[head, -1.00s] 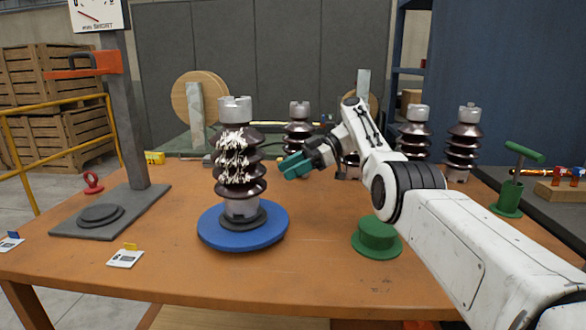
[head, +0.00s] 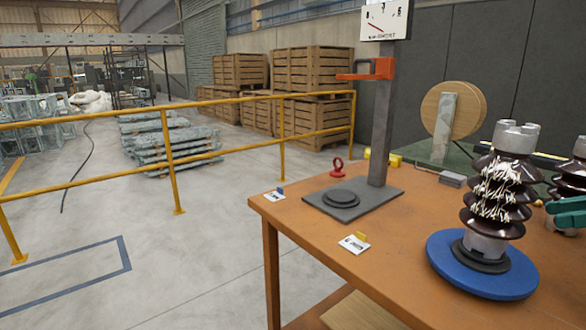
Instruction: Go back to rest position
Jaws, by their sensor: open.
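My gripper (head: 568,212) shows only in part at the right edge of the head view. Its teal fingers are open, and nothing shows between them. The rest of my arm is out of the picture. Just left of the gripper, a dark brown ribbed insulator (head: 497,195) with white marks and a grey cap stands upright on a blue round turntable (head: 447,262). The gripper appears apart from this insulator, though the depth between them is hard to judge.
The orange-brown table (head: 395,265) carries a grey gauge stand (head: 382,125), a red ring (head: 338,168) and small cards (head: 354,244). Part of another insulator (head: 573,172) shows at right. A yellow railing (head: 167,140) stands behind. Open grey floor (head: 200,270) lies left of the table.

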